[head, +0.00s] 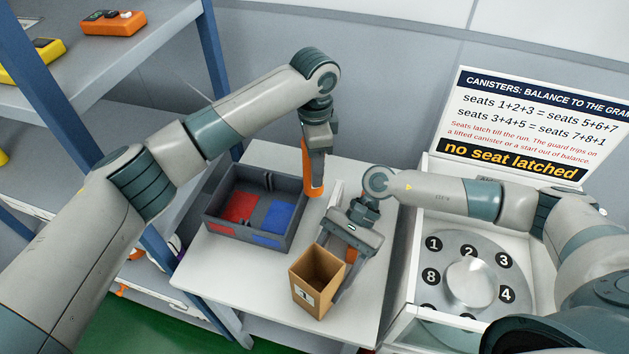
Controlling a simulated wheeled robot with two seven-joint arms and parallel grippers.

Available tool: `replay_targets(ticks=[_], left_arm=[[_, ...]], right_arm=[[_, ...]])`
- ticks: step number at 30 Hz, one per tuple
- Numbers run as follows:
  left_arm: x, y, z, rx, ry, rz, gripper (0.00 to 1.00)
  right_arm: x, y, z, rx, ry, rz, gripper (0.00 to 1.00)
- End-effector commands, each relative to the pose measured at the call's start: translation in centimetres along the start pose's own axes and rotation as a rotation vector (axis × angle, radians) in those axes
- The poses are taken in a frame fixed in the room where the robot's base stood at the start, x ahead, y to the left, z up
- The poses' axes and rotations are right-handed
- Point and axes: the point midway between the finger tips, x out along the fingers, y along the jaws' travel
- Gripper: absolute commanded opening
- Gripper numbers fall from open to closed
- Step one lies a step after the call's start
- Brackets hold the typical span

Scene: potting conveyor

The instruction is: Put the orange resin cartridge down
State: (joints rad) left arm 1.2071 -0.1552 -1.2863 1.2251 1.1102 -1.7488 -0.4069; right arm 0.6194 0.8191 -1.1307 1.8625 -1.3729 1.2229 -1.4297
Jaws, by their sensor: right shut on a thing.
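The orange resin cartridge (313,191) is a long, upright orange piece with a rounded lower end. It is at the fingers of my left gripper (316,172), which points straight down and appears shut on it. A grey finger covers part of it. I cannot tell whether its lower end touches the table. My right gripper (345,262) comes in from the right and is shut on a tan, open-topped box (311,270) with a label on its front. A small orange-brown patch (351,254) shows between the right fingers; I cannot tell what it is.
A dark grey tray (283,242) with red and blue compartments stands left of the cartridge on the white table (232,280). To the right is a machine with a numbered round plate (446,292). Its sign (515,128) reads "no seat latched". Blue-posted shelves (138,75) stand at the left.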

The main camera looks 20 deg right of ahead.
Motion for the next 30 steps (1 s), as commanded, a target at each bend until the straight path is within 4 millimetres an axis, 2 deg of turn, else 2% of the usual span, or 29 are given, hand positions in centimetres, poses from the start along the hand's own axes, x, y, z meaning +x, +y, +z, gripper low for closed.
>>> replay_targets(ticks=[1,6,12,18,30], left_arm=[[-1.3,0.0,-0.1,0.001,0.001,-0.002,0.03],[-4.5,0.0,-0.1,0.001,0.001,-0.002,0.03],[-6.8,0.0,-0.1,0.001,0.000,0.000,0.03],[-7.4,0.0,-0.1,0.001,0.001,0.001,0.03],[-7.3,0.0,-0.1,0.000,0.000,0.000,0.03]], right_arm=[[0.0,0.0,0.0,0.000,0.000,0.000,0.45],[0.0,0.0,0.0,0.000,0.000,0.000,0.45],[0.0,0.0,0.0,0.000,0.000,0.000,0.45],[0.0,0.0,0.0,0.000,0.000,0.000,0.45],[0.0,0.0,0.0,0.000,0.000,0.000,0.45]])
